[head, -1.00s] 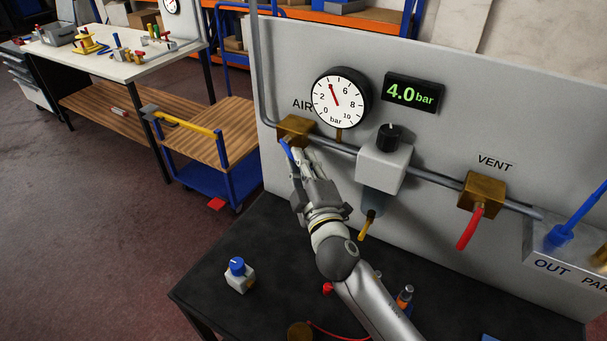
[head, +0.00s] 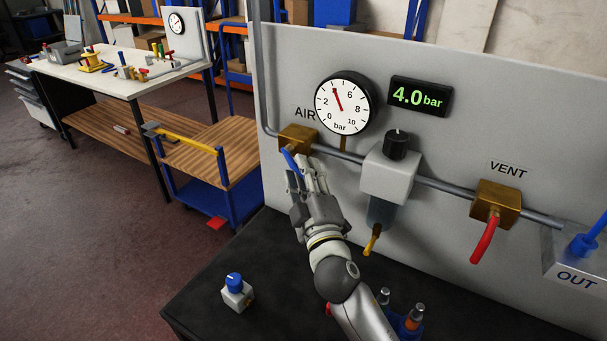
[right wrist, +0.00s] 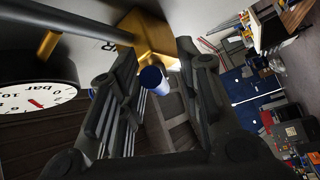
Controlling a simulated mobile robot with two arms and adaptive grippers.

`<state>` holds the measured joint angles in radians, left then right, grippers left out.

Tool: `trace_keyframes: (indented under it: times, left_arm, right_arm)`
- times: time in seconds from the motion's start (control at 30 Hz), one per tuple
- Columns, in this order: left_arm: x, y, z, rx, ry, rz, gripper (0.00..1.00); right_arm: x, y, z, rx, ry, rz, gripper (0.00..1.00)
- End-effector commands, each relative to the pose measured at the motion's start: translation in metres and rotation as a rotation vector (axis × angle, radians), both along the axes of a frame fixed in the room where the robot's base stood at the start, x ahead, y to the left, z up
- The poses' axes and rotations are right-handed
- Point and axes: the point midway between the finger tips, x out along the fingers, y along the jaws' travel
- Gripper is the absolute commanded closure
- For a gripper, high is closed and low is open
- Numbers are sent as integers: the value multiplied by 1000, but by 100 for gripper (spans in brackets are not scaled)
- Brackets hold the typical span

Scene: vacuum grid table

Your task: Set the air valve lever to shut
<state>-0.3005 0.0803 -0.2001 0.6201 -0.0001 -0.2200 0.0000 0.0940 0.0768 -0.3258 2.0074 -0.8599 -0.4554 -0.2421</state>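The air valve is a brass block (head: 298,139) on the grey pipe, beside the AIR label. Its blue lever (head: 290,158) points down from the block, partly hidden by my right gripper. My right gripper (head: 306,168) is just below the valve. In the right wrist view the brass block (right wrist: 148,38) is ahead, and the blue lever end (right wrist: 151,78) shows between the spread fingers of my right gripper (right wrist: 160,72), nearer the left one. The fingers are open, with a gap beside the lever; whether one touches it is unclear. My left gripper is out of view.
A round gauge (head: 344,103) and a display (head: 419,96) reading 4.0 bar are above the pipe. A regulator (head: 388,174) and a vent valve (head: 495,203) with a red lever are to the right. A blue-knobbed block (head: 236,291) sits on the black bench.

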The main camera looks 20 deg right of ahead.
Motion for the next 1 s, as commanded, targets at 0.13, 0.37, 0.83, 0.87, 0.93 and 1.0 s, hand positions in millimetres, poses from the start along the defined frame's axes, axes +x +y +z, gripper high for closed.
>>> trace_keyframes:
  times: [0.13, 0.37, 0.83, 0.87, 0.93, 1.0]
  left_arm:
    - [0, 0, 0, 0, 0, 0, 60]
    - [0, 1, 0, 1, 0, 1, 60]
    - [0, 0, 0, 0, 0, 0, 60]
    - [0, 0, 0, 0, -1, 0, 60]
    - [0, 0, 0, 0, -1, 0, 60]
    - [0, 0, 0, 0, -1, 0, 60]
  right_arm:
    - [0, 0, 1, 0, -1, 0, 65]
    - [-4, 0, -1, 0, 0, 0, 65]
    - [-75, 0, -18, 2, 3, 0, 65]
    - [-80, 1, -18, 2, 3, 0, 65]
    - [-90, 0, -20, 1, 2, -2, 65]
    - [-98, 1, -22, 3, 2, -1, 65]
